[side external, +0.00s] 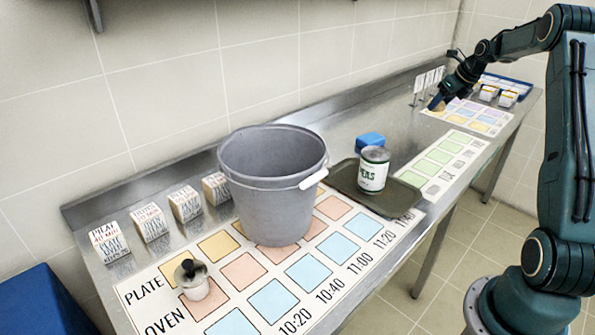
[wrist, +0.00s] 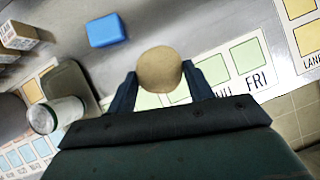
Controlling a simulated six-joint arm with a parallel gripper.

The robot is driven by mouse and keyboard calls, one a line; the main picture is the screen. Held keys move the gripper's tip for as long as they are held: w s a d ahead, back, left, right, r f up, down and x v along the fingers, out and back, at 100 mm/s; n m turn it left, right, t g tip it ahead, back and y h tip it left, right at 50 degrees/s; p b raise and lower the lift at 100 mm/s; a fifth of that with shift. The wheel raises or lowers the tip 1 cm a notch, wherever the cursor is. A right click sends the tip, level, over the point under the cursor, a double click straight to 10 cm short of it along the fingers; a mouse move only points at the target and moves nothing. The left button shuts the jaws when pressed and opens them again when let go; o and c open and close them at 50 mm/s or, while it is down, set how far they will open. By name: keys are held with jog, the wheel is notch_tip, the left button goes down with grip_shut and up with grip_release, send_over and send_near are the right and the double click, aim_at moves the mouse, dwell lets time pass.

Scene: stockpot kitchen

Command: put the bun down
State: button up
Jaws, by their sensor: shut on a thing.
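My gripper (wrist: 160,76) is shut on a round tan bun (wrist: 160,68), with one dark finger on each side of it. In the wrist view the bun appears in front of a white card with green squares (wrist: 247,57), whose lettering includes FRI. In the side view my gripper (side external: 439,101) is low at the far end of the steel counter, by the card with coloured squares (side external: 455,118). Only a small tan bit of the bun shows there. Whether the bun touches anything below is hard to tell.
A grey bucket (side external: 262,190), a labelled can (side external: 373,170) on a dark tray (side external: 349,187) and a blue block (side external: 370,140) stand nearer. Upright white cards (side external: 428,80) and a blue tray with small boxes (side external: 507,86) flank my gripper. The green-square card (side external: 440,158) looks clear.

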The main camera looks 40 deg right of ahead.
send_over(424, 151)
jog(key=s, duration=0.2)
jog(key=f, duration=1.1)
jog(key=shift+w+a, duration=0.2)
jog(key=shift+a, duration=0.1)
jog(key=shift+f, duration=0.1)
jog(key=shift+f, duration=2.05)
jog(key=shift+f, duration=0.15)
jog(key=o, duration=1)
jog(key=shift+c, duration=0.2)
jog(key=d+v, duration=0.1)
jog(key=v, duration=0.6)
jog(key=shift+s+a+r, duration=0.15)
jog(key=shift+a+r, duration=0.2)
jog(key=shift+a, duration=0.2)
